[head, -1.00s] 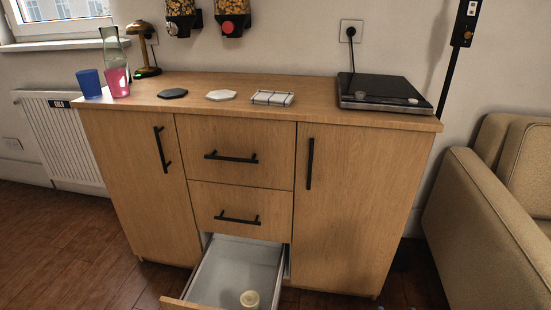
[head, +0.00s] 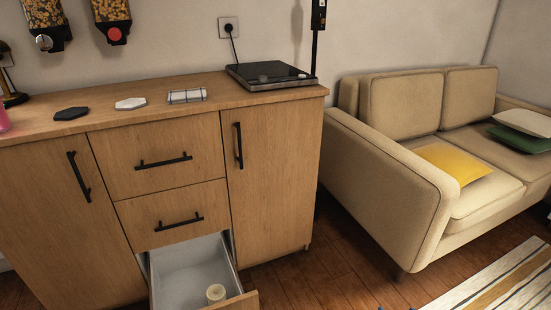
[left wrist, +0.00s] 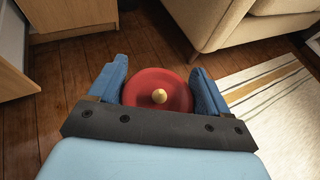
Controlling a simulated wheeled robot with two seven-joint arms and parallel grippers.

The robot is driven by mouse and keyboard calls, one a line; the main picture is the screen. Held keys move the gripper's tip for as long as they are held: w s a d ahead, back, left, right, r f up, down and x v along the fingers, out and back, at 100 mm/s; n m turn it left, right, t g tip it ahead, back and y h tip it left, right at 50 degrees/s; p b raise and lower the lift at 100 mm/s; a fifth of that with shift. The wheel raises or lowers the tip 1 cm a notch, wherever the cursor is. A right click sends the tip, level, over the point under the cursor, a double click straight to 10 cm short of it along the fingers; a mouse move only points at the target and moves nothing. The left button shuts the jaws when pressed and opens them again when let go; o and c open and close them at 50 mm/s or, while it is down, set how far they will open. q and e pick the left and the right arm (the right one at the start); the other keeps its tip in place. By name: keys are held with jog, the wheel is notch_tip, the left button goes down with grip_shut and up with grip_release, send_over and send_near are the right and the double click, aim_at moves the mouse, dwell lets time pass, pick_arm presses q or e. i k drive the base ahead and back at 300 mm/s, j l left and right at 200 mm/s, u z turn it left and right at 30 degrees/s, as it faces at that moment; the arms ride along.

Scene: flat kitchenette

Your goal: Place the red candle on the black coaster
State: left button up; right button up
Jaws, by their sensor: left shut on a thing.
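The red candle (left wrist: 150,84) is round with a pale wick tip, seen from above in the left wrist view. My left gripper (left wrist: 158,88) is shut on it, with a blue finger on each side; the floor shows beyond it. The black coaster (head: 71,113) is a dark flat polygon on the cabinet top at the left in the head view. Nothing lies on it. Neither gripper shows in the head view, and my right gripper is not in view.
The bottom drawer (head: 180,285) stands open with a cream candle (head: 215,292) inside. A beige sofa (head: 400,190) stands at the right.

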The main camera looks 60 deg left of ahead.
aim_at(71, 111)
jog(key=k+z, duration=0.7)
jog(key=k, duration=0.2)
jog(key=k+l+z, duration=0.2)
jog(key=k+z, duration=0.65)
jog(key=k, duration=0.3)
jog(key=k+j+u, duration=0.1)
jog(key=u, duration=0.65)
